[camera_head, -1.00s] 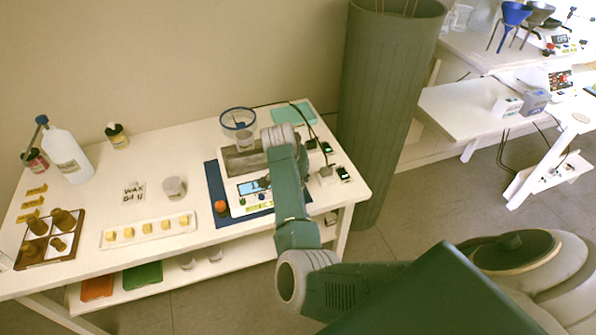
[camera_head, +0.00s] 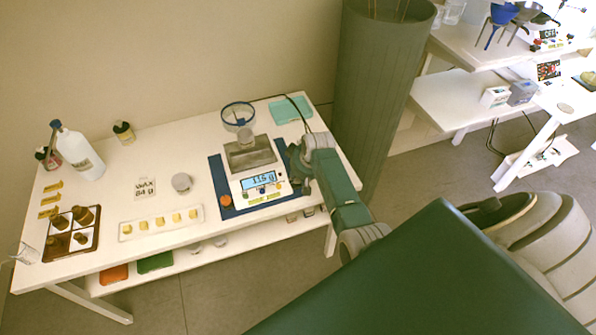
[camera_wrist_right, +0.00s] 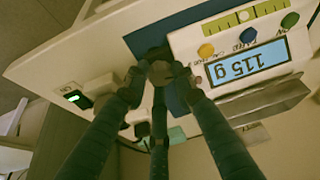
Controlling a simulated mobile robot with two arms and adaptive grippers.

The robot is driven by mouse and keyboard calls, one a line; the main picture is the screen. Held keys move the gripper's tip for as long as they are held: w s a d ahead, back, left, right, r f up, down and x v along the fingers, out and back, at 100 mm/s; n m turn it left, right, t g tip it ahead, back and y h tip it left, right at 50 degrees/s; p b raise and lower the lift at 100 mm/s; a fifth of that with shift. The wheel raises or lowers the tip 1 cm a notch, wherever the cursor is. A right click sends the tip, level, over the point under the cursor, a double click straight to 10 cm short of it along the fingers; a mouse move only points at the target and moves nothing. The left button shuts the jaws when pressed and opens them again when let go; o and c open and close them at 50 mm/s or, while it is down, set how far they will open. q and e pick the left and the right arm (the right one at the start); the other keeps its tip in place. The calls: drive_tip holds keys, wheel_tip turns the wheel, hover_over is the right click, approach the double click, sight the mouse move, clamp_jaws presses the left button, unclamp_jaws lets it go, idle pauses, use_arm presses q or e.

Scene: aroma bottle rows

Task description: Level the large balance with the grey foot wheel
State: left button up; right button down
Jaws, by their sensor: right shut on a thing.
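The large balance (camera_head: 247,187) stands on a blue mat (camera_head: 218,180) and its display reads about 115 g. Its pan (camera_head: 250,157) is grey, and a small cup (camera_head: 246,134) shows at its back. An orange foot wheel (camera_head: 225,201) sits at its front left. My right gripper (camera_head: 300,165) is at the balance's right side. In the right wrist view my right gripper (camera_wrist_right: 160,72) is shut on a dark, greyish knob beside the balance, likely the grey foot wheel, mostly hidden by the fingers. A yellow-green level strip (camera_wrist_right: 243,18) shows on the balance's front. My left gripper is out of view.
A blue-rimmed bowl (camera_head: 238,115) stands behind the balance, and a teal cloth (camera_head: 291,110) lies at the back right. A small device with a green light (camera_wrist_right: 76,98) is near my gripper. A wax tray (camera_head: 160,222) lies left. A tall green bin (camera_head: 375,100) stands right.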

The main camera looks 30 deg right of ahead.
drive_tip(key=shift+w+d+r+n+y, duration=0.1)
drive_tip(key=shift+n+y, duration=0.4)
drive_tip(key=shift+n, duration=0.7)
drive_tip(key=c, duration=1.5)
unclamp_jaws()
drive_tip(key=shift+o, duration=0.2)
drive_tip(key=v, duration=1.2)
